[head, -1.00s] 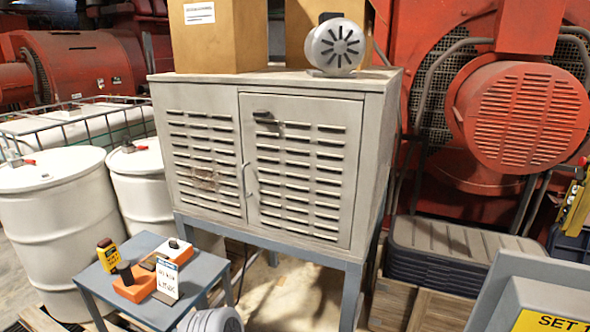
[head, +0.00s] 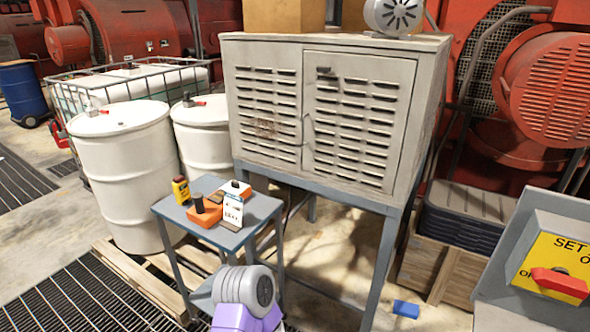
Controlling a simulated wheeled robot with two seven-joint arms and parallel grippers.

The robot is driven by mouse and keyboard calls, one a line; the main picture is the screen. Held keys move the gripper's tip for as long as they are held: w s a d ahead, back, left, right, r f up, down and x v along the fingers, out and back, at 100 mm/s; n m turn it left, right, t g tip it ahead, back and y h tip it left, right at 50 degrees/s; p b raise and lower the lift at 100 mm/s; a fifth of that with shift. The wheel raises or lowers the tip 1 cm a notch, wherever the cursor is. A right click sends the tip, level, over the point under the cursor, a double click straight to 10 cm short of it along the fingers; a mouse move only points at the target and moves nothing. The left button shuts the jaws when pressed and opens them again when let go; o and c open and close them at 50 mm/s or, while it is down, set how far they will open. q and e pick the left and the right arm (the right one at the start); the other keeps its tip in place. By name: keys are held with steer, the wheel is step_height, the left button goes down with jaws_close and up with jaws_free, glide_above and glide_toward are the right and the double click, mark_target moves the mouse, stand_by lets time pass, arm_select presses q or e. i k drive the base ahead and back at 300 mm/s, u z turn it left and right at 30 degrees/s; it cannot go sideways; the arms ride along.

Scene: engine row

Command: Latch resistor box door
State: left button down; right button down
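The resistor box, a light grey louvred cabinet (head: 333,44), stands on blue-grey legs at the centre of the head view. Its right front door (head: 359,120) looks flush with the frame. A small dark latch handle (head: 323,71) sits at the door's upper left corner; whether it is engaged is too small to tell. A thin curved grey handle (head: 305,128) shows lower on the door's left edge. Neither of my grippers is in view.
A small blue table (head: 234,239) holding orange and yellow devices stands in front left. White drums (head: 126,180) stand left. A grey panel with a red switch (head: 558,284) is right. A ribbed grey cylinder (head: 243,287) above purple is at the bottom. Floor before the box is partly clear.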

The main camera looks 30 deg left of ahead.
mark_target(355, 117)
steer(key=z, duration=0.05)
steer(key=k, duration=0.65)
steer(key=u, duration=1.2)
steer(key=i, duration=1.55)
steer(key=z, duration=0.7)
